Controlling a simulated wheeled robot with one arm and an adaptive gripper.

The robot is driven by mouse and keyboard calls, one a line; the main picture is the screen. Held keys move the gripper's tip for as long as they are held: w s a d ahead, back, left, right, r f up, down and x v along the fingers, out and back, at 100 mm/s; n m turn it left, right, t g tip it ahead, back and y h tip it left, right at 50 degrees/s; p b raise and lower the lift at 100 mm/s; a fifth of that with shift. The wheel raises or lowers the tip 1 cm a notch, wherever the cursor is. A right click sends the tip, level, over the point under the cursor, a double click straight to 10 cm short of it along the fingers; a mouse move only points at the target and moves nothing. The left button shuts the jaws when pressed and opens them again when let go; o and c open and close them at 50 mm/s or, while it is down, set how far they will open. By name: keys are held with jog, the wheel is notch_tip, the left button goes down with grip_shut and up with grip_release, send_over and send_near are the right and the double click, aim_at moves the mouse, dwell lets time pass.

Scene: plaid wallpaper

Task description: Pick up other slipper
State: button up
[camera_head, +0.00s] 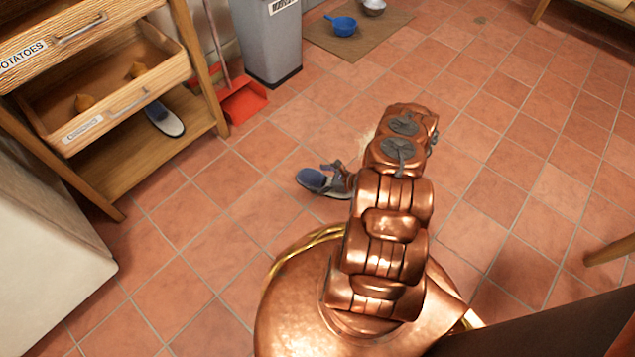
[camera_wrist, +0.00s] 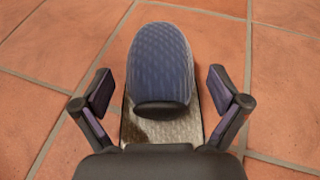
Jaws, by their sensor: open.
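A blue and grey slipper (camera_head: 323,182) lies on the tiled floor, left of my copper arm in the head view. In the wrist view the slipper (camera_wrist: 160,65) has its blue toe pointing away and its pale insole nearer. My gripper (camera_head: 338,172) is at the slipper's right end in the head view. In the wrist view my gripper (camera_wrist: 160,90) is open, with one finger on each side of the slipper and a gap to each. Its heel end is hidden behind the gripper's body. Another slipper (camera_head: 164,118) rests on the lower shelf of the wooden unit.
The wooden shelf unit (camera_head: 150,165) with open drawers stands at the left. A red dustpan (camera_head: 243,100) and a grey bin (camera_head: 268,45) stand behind. Floor between slipper and shelf is clear.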

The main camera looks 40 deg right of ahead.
jog(key=shift+w+a, duration=0.1)
jog(key=shift+w, duration=0.05)
jog(key=shift+c, duration=0.4)
jog(key=c, duration=1.2)
